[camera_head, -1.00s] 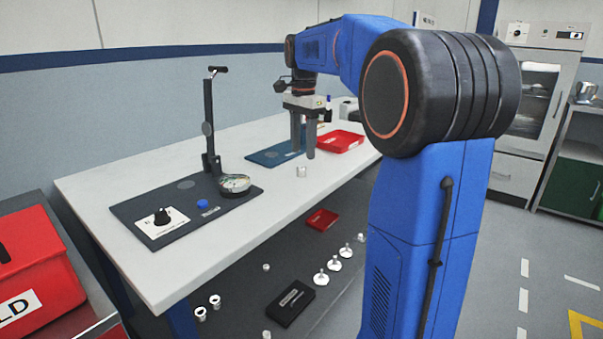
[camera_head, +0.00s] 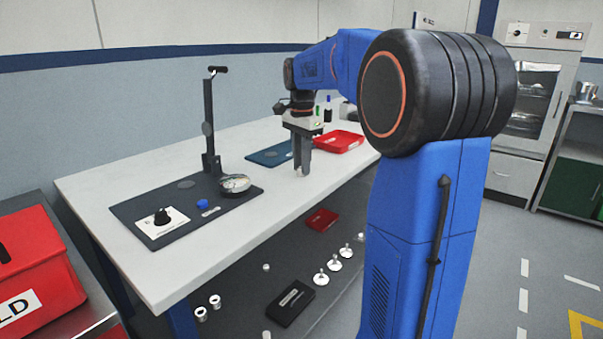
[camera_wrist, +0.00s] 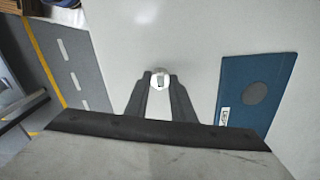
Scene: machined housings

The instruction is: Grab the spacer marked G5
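A small pale round spacer (camera_wrist: 160,73) stands on the white bench top. Its top bears a dark mark that I cannot read. My gripper (camera_wrist: 160,82) reaches down to it, with one finger on each side, and the fingers appear closed against its sides. In the head view my gripper (camera_head: 302,172) is low over the bench top, and the fingers hide most of the spacer.
A blue mat (camera_head: 268,154) and a red tray (camera_head: 340,142) lie behind the gripper. Several small parts lie on the lower shelf.

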